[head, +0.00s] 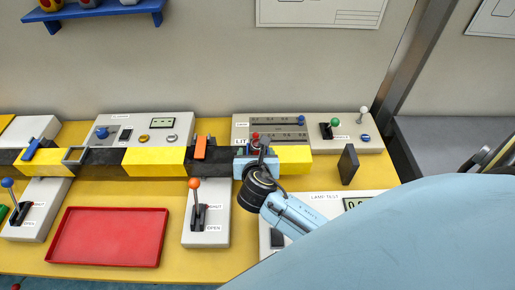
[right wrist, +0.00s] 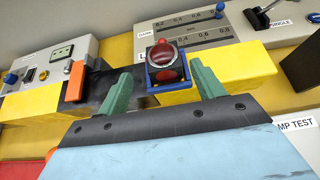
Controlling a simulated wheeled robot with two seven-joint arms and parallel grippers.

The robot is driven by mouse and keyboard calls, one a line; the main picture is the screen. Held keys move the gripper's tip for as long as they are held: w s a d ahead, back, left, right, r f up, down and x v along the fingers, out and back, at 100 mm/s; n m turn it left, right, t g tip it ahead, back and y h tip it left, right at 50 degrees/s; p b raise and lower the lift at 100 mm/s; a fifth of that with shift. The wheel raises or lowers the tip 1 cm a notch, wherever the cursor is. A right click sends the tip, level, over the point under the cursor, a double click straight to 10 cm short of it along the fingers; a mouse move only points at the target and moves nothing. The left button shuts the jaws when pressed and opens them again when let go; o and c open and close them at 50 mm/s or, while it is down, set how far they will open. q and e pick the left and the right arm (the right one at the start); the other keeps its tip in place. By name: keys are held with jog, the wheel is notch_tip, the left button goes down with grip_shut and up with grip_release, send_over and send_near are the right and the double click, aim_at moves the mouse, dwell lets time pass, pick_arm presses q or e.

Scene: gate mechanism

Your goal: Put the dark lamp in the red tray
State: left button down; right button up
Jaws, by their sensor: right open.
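A dark red round lamp (right wrist: 165,66) sits in a small blue square frame (right wrist: 152,86) on the yellow-and-black bar, in the right wrist view. In the head view a small red part (head: 255,137) shows just behind my right gripper, most of it hidden. My right gripper (right wrist: 161,72) is open. Its two green fingers point toward the lamp, one on each side of it in the picture; I cannot tell whether they touch it. In the head view the right gripper (head: 257,168) is over the bar. The red tray (head: 108,262) lies empty on the yellow table at the front left. My left gripper is not in view.
The yellow-and-black bar (head: 155,161) runs across the table behind the tray. A lever box with an orange knob (head: 194,184) stands right of the tray, another with a blue knob (head: 8,183) left. A dark upright block (head: 348,164) stands right of the gripper.

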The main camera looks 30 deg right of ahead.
jog(key=shift+w+d+f, duration=0.2)
jog(key=shift+w+d, duration=0.5)
jog(key=x, duration=0.2)
jog(key=shift+w+d+f, duration=0.1)
jog(key=shift+w+d, duration=0.15)
jog(key=shift+w+d+f, duration=0.1)
jog(key=shift+w+f, duration=0.05)
jog(key=shift+w, duration=0.05)
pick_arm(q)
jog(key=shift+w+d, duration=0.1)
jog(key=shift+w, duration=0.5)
pick_arm(e)
jog(key=c, duration=1.3)
